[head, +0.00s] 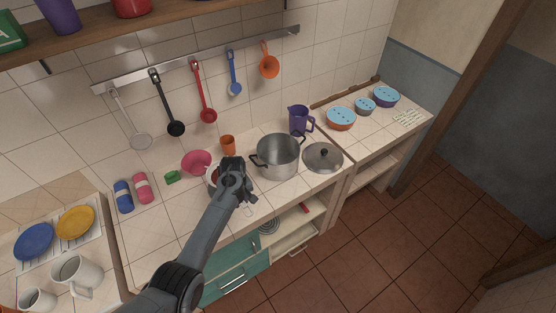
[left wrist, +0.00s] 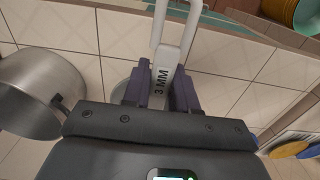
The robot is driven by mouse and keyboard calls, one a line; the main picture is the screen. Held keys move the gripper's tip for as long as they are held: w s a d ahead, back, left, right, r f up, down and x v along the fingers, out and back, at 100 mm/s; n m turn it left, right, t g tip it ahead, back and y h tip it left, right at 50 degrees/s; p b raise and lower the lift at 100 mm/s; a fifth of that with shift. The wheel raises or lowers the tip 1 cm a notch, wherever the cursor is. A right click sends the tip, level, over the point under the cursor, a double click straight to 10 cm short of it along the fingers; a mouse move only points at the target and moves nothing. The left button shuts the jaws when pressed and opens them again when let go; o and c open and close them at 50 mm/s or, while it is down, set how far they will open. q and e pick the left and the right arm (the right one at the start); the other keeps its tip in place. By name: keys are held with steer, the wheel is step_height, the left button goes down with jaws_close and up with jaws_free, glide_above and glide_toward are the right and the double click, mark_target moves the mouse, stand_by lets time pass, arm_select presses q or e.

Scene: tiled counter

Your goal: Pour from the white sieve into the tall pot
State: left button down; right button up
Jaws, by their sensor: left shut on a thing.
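The tall pot (head: 278,158) is a steel pot with dark handles, open at the top, standing on the counter. It also shows at the left of the left wrist view (left wrist: 28,98). My left gripper (head: 238,187) is just left of the pot in the head view. It is shut on the white handle of the sieve, marked "3 MM" (left wrist: 164,82) in the left wrist view. The handle's looped end (head: 248,211) sticks out towards the front. The sieve's bowl is mostly hidden behind my gripper, so its contents and tilt cannot be told. My right gripper is not in view.
A steel lid (head: 323,158) lies right of the pot, and a purple jug (head: 299,120) stands behind it. A pink bowl (head: 196,162) and an orange cup (head: 228,145) are behind my gripper. Utensils hang from a wall rail (head: 200,60). The counter's front edge is close.

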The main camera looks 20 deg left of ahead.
arm_select(q)
step_height(320, 180, down, 5)
steer(key=shift+r+b, duration=0.1)
steer(key=shift+b, duration=0.45)
stand_by(0.4)
